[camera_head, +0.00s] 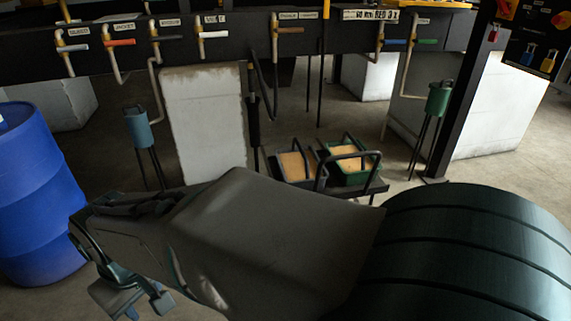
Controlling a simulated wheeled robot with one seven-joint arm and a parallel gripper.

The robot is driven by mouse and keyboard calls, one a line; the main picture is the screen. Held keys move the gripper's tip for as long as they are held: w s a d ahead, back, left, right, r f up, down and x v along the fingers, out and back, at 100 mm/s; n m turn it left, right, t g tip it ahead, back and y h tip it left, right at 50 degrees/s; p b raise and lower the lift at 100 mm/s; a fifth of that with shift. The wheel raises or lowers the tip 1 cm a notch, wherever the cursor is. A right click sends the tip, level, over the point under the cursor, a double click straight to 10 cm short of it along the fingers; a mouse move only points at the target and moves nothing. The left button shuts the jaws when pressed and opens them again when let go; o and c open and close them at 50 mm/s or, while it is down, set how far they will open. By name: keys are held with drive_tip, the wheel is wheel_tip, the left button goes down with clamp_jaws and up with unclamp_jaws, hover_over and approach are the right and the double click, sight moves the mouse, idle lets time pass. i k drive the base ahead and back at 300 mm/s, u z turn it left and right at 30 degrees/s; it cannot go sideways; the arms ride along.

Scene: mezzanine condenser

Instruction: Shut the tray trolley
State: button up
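The tray trolley (375,186) is a low dark frame on the floor, right of the centre pale block. It carries two trays with tan contents, a dark one (293,165) on the left and a green one (352,164) on the right. Black bar handles (349,157) rise over them. My arm hides the trolley's near lower side, and I cannot tell how far open it is. My gripper (138,303) is at the lower left, far from the trolley and touching nothing visible.
A blue drum (36,190) stands at the left. A blue can on legs (138,128) and a green one (438,99) flank the trolley. Pale blocks (207,125) and a dark post (460,100) stand around. Labelled pipes with coloured levers (120,42) run overhead.

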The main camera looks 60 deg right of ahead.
sight(333, 187)
drive_tip(key=z, duration=2.4)
drive_tip(key=i, duration=0.8)
drive_tip(key=z, duration=0.35)
